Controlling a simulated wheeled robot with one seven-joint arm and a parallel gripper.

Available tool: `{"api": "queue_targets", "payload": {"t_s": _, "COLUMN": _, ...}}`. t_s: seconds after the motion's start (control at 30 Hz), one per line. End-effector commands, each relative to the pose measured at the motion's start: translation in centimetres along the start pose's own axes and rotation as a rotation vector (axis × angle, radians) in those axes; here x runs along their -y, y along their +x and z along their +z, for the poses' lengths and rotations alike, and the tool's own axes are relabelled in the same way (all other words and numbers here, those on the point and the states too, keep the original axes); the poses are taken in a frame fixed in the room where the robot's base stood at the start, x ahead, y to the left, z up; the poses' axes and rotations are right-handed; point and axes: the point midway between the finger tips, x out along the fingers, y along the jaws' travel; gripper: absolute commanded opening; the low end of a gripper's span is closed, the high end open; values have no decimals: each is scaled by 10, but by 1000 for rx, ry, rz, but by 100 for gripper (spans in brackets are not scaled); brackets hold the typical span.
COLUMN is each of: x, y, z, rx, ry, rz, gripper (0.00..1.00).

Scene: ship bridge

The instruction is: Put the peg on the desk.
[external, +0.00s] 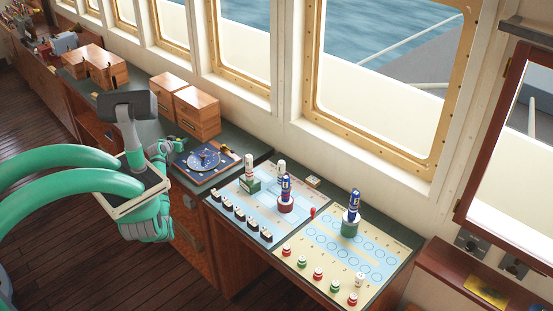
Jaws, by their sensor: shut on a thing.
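My gripper (176,148) is at the near edge of the dark green desk top (143,126), left of the navy board with a round dial. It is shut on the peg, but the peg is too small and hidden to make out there. My mint-green arm covers part of the view around it. Whether the held peg touches the desk cannot be told.
A navy board (190,168) with a dial lies right of my gripper. Wooden boxes (198,113) stand behind. Further right, two boards (235,200) (330,262) carry several upright red, green, white and blue pieces. Bare desk shows left of the boxes.

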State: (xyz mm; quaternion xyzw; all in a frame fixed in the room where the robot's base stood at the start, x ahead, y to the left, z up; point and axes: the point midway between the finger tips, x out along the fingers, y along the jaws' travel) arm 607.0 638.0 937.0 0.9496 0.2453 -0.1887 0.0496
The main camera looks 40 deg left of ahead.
Motion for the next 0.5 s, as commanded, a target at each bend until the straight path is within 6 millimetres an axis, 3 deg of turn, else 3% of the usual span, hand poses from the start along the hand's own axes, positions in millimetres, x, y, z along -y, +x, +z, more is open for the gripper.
{"api": "queue_targets", "payload": {"t_s": 0.4, "x": 0, "y": 3, "z": 7, "rx": -1, "ry": 0, "rz": 0, "gripper": 0}}
{"api": "queue_targets", "payload": {"t_s": 0.43, "x": 0, "y": 3, "z": 7, "rx": -1, "ry": 0, "rz": 0, "gripper": 19}}
{"api": "queue_targets", "payload": {"t_s": 0.5, "x": 0, "y": 3, "z": 7, "rx": -1, "ry": 1, "rz": 0, "gripper": 35}}
